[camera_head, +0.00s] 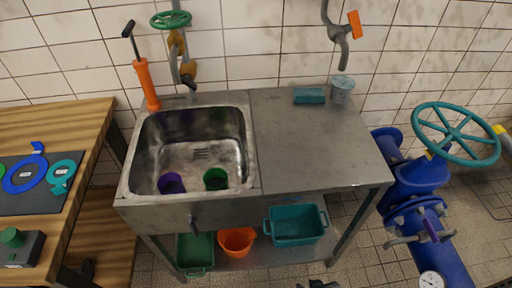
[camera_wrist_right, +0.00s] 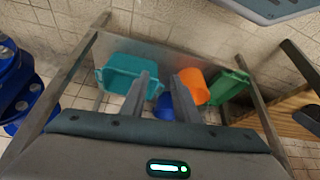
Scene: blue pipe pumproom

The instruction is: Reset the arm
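My right gripper (camera_head: 318,284) shows only as a small dark tip at the bottom edge of the head view, in front of the sink bench (camera_head: 312,150). In the right wrist view, the two grey fingers of my right gripper (camera_wrist_right: 161,92) stand apart with a gap between them. Nothing is gripped, and the gripper is open and empty. Beyond the fingers are a teal bin (camera_wrist_right: 124,78), an orange bucket (camera_wrist_right: 193,84) and a green bin (camera_wrist_right: 231,86). A small blue object (camera_wrist_right: 163,106) shows behind the gap. My left gripper is not seen in either view.
The sink (camera_head: 200,145) holds a purple cup (camera_head: 171,183) and a green cup (camera_head: 216,179). A teal block (camera_head: 309,96) and a grey bucket (camera_head: 341,88) stand at the counter's back. A wooden table (camera_head: 75,123) is left; blue pipework (camera_head: 420,180) is right. The counter's middle is clear.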

